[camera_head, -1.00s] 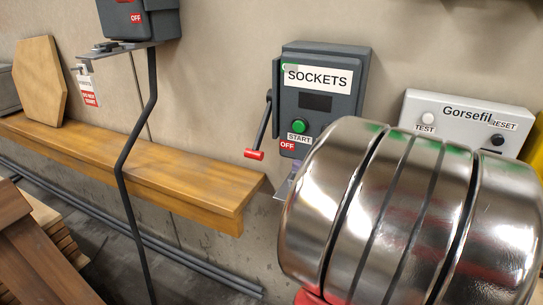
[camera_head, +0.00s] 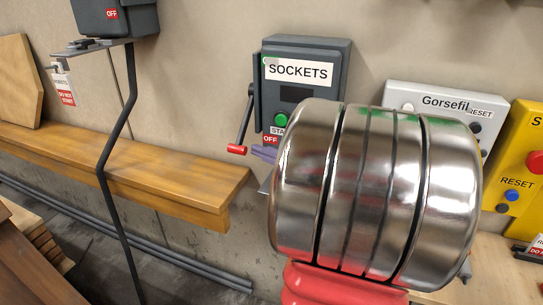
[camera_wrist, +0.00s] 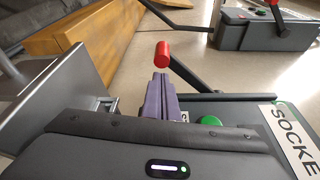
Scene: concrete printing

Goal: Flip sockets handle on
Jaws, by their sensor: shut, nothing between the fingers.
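The dark grey SOCKETS box (camera_head: 309,72) hangs on the wall, with a black display and a green START button (camera_head: 281,120). Its lever handle (camera_head: 247,116) on the left side slants down to a red grip (camera_head: 236,149), level with the red OFF label (camera_head: 270,139). My gripper (camera_head: 262,153) shows as purple fingers just right of the red grip; my large metal arm link hides the box's lower right. In the wrist view the shut, empty fingers (camera_wrist: 161,82) point at the red grip (camera_wrist: 162,54), very close to it. I cannot tell whether they touch.
A wooden beam (camera_head: 150,180) runs along the wall at left, behind a dark bent pipe (camera_head: 113,150). Another OFF box (camera_head: 112,18) is at upper left. A grey Gorsefil box (camera_head: 425,97) and a yellow RESET box (camera_head: 520,160) stand at right.

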